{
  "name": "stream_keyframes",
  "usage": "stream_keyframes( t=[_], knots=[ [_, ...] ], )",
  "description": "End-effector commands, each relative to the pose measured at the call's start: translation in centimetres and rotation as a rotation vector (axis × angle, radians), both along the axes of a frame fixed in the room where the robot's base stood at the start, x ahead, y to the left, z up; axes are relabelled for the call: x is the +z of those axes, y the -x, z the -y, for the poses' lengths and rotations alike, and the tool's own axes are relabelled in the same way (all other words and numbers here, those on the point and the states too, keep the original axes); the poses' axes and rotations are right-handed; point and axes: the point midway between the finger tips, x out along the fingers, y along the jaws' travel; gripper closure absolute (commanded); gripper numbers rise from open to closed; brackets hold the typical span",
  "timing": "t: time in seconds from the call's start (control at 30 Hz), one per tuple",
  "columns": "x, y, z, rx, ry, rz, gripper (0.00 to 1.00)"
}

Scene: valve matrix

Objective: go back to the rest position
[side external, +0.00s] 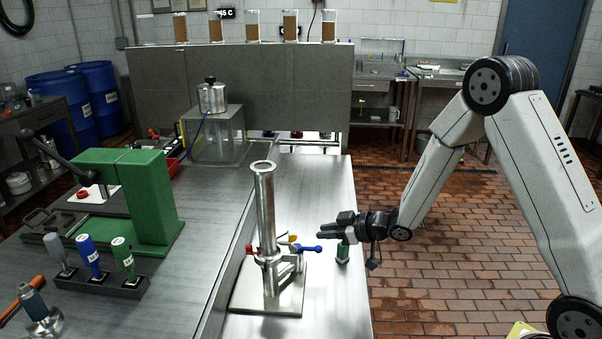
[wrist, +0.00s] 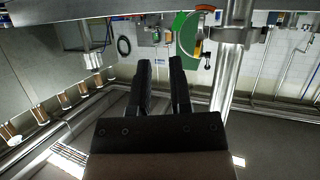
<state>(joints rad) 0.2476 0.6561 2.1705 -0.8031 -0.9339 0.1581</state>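A steel valve column (side external: 266,215) stands upright on a square base plate on the metal bench. Around its lower part are a red valve handle (side external: 249,248), a yellow handle (side external: 292,238) and a blue handle (side external: 308,249) that points right. My gripper (side external: 324,230) is level, just right of the column and a little above the blue handle, seemingly apart from it. In the wrist view, my gripper's two dark fingers (wrist: 160,62) are spread with a gap and hold nothing. The steel column (wrist: 231,75) shows right of the fingers there.
A small green object (side external: 342,253) stands on the bench beneath my gripper. A green press (side external: 140,195) and a rack of levers (side external: 100,284) are at the left. A clear box with a metal pot (side external: 212,97) stands behind. The tiled floor right of the bench is open.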

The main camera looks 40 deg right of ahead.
Motion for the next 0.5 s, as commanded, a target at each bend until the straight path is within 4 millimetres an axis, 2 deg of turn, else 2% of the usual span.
stream_keyframes(
  t=[0.27, 0.5],
  knots=[
    [1.1, 2.5, 1.0, -0.185, 0.125, -0.199, 0.76],
    [1.7, 6.7, 1.3, -0.321, 0.178, -0.405, 0.76]
  ],
)
